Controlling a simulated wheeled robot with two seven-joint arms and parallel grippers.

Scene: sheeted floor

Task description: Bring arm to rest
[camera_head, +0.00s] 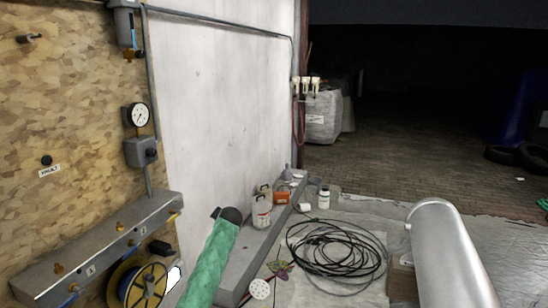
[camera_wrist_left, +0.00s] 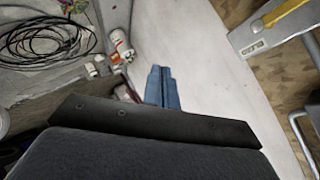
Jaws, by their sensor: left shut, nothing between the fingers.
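My left gripper (camera_wrist_left: 163,88) shows in the left wrist view as two blue fingers, shut against each other with nothing between them. They point at the white wall (camera_wrist_left: 205,75), and no contact shows. The dark body of my wrist fills the lower part of that view. In the head view I cannot make out the left gripper. My right gripper is in neither view.
Bottles (camera_head: 262,210) stand on a ledge beside coiled black cable (camera_head: 335,250). A silver cylinder (camera_head: 450,260) is right.

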